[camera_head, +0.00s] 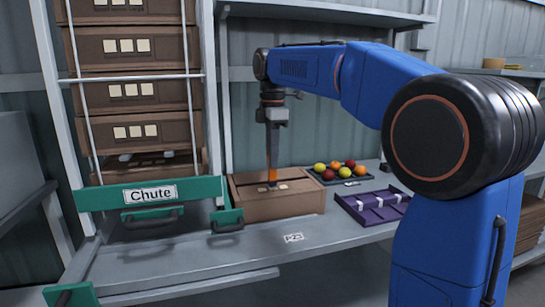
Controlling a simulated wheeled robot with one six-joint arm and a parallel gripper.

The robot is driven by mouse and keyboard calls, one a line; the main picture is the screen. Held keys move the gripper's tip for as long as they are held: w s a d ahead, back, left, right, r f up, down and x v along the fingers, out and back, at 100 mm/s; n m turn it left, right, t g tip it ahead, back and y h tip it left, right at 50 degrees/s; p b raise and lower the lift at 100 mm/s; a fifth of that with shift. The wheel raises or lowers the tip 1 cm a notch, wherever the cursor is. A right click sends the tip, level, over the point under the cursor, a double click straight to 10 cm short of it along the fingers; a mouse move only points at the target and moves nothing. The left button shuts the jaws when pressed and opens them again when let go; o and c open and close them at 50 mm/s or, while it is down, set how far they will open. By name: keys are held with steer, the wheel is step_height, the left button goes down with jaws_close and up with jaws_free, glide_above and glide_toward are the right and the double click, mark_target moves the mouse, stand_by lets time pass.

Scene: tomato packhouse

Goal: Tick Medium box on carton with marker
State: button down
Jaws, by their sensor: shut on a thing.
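A brown carton (285,208) sits on the grey bench in the middle of the head camera view. My gripper (272,163) points straight down over the carton. It is shut on an orange marker (272,175), whose lower end is at or just above the carton's top. I cannot tell whether the tip touches. The words by the squares are too small to read, and any tick mark cannot be made out.
A green Chute gate (105,196) and stacked cartons (135,90) are left. A small label (293,238) lies on the clear front bench.

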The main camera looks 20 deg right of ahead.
steer(key=shift+f, duration=0.45)
stand_by(0.7)
steer(key=shift+w+d, duration=0.4)
stand_by(0.5)
steer(key=shift+r, duration=0.1)
steer(key=shift+r, duration=2.9)
steer(key=shift+s, duration=0.1)
